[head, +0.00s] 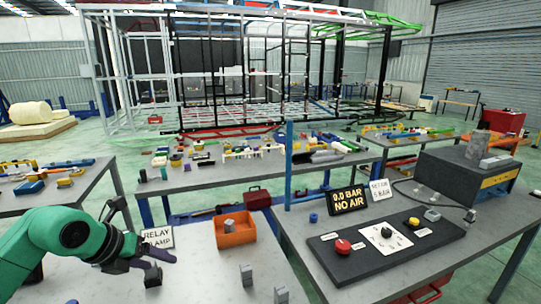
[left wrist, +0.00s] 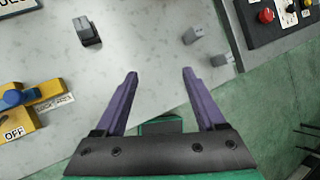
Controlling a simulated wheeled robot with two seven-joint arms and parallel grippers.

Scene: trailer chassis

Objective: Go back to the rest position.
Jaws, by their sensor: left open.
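My left gripper (head: 150,262) is at the end of the green arm, low over the front left table, close to the "RELAY LAMP" sign (head: 158,237). In the left wrist view its two purple fingers (left wrist: 160,73) are spread wide with nothing between them. A dark block (head: 153,277) stands on the table just by the fingers in the head view; in the left wrist view a dark grey block (left wrist: 87,32) lies ahead and left of the fingers. My right gripper is in neither view.
Two grey blocks (head: 246,275) (head: 281,295) stand on the front table (head: 205,280). Behind them is an orange bin (head: 235,238) holding a grey part. A button panel (head: 385,243) and a "0.0 BAR NO AIR" display (head: 347,200) are right. A yellow-blue valve marked OFF (left wrist: 20,110) is left.

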